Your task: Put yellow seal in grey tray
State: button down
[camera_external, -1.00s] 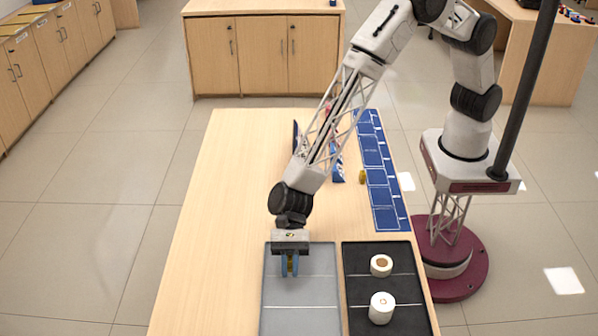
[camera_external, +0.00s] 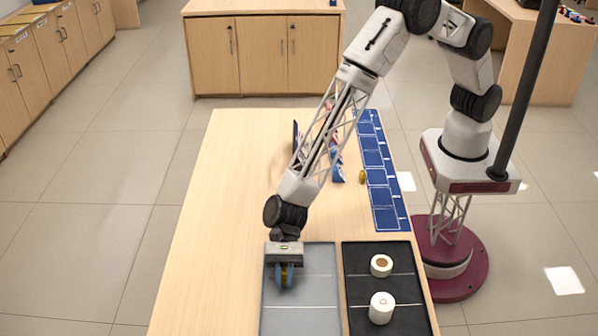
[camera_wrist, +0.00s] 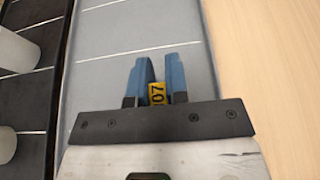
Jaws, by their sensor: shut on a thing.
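My gripper (camera_external: 285,281) is over the far left part of the grey tray (camera_external: 301,322), pointing down. Its two blue fingers are shut on the yellow seal, a small yellow piece marked "07". The seal (camera_wrist: 157,93) shows between the fingers in the wrist view, where my gripper (camera_wrist: 159,62) is above the tray's grey surface (camera_wrist: 112,75). In the external view the fingers mostly hide the seal. I cannot tell whether it touches the tray floor. The rest of the tray looks empty, with white lines across it.
A black tray (camera_external: 360,325) stands close on the right, with two white rolls (camera_external: 381,264) (camera_external: 381,308) in it. A blue sheet (camera_external: 390,217), a round yellow thing (camera_external: 362,177) and upright blue items (camera_external: 336,167) lie farther back. Bare table (camera_external: 225,220) is free on the left.

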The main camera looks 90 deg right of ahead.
jog(key=shift+f, duration=0.25)
jog(key=shift+f, duration=0.1)
jog(key=c, duration=1.1)
grip_release()
jog(key=v, duration=1.2)
